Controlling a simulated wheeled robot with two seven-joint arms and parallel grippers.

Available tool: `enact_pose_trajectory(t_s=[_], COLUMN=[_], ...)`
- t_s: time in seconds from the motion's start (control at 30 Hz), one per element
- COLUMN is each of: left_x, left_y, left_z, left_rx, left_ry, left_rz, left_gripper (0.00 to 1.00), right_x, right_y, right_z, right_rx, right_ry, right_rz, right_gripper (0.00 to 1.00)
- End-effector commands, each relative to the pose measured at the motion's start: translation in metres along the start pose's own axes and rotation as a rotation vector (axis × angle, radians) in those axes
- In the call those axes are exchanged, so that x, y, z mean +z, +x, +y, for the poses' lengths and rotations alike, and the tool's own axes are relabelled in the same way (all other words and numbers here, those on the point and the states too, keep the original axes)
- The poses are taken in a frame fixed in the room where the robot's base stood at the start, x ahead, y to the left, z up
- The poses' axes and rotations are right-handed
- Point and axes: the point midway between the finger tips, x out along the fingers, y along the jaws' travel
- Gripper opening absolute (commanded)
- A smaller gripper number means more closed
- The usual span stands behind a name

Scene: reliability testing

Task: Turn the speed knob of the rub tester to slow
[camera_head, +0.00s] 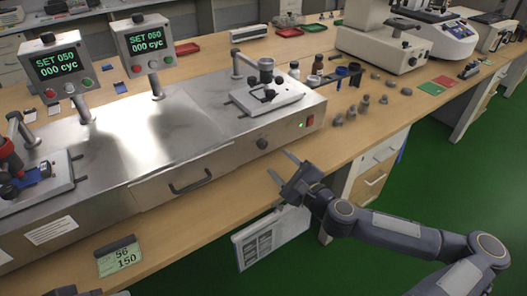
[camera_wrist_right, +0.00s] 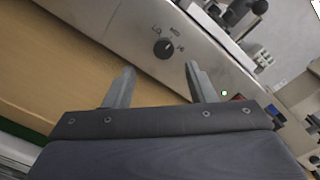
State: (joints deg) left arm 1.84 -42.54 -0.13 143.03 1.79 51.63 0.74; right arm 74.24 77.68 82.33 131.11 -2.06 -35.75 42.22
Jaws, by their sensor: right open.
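The rub tester (camera_head: 150,150) is a long metal machine on the bench. Its dark round speed knob (camera_head: 262,143) is on the front panel, near the right end. In the right wrist view the knob (camera_wrist_right: 163,48) has small printed labels around its upper and right sides; its exact pointer direction is hard to tell. My right gripper (camera_head: 280,163) is open and empty in front of the panel, apart from the knob. In the wrist view its fingers (camera_wrist_right: 160,68) lie below the knob, one to each side. Only dark scraps, possibly of my left arm, show at the bottom left edge.
A drawer handle (camera_head: 190,181) juts out to the left. Two display screens (camera_head: 58,64) stand on the machine. Small weights (camera_head: 365,103) sit on the bench at right. A card (camera_head: 119,257) lies near the front edge.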

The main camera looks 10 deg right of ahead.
Motion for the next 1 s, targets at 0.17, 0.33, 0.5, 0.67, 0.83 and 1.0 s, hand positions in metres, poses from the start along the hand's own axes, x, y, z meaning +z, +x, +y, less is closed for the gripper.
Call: enact_pose_trajectory(t_s=[0.17,0.33,0.5,0.67,0.83,1.0], left_x=[0.000,0.000,0.000,0.000,0.000,0.000], left_y=[0.001,0.001,0.001,0.001,0.001,0.001], left_z=[0.000,0.000,0.000,0.000,0.000,0.000], left_rx=[0.000,0.000,0.000,0.000,0.000,0.000], left_ry=[0.000,0.000,0.000,0.000,0.000,0.000], left_rz=[0.000,0.000,0.000,0.000,0.000,0.000], left_gripper=[0.36,0.36,0.36,0.36,0.36,0.36], right_x=[-0.003,-0.003,-0.003,-0.004,-0.004,-0.004], right_y=[0.016,0.044,0.067,0.076,0.077,0.077], right_z=[-0.006,-0.005,-0.005,-0.005,-0.005,-0.005], right_rx=[-0.023,-0.019,-0.018,-0.017,-0.017,-0.017], right_ry=[0.022,0.021,0.019,0.019,0.018,0.018], right_rz=[0.006,0.006,0.007,0.007,0.008,0.007], right_gripper=[0.50,0.50,0.50,0.50,0.50,0.39])
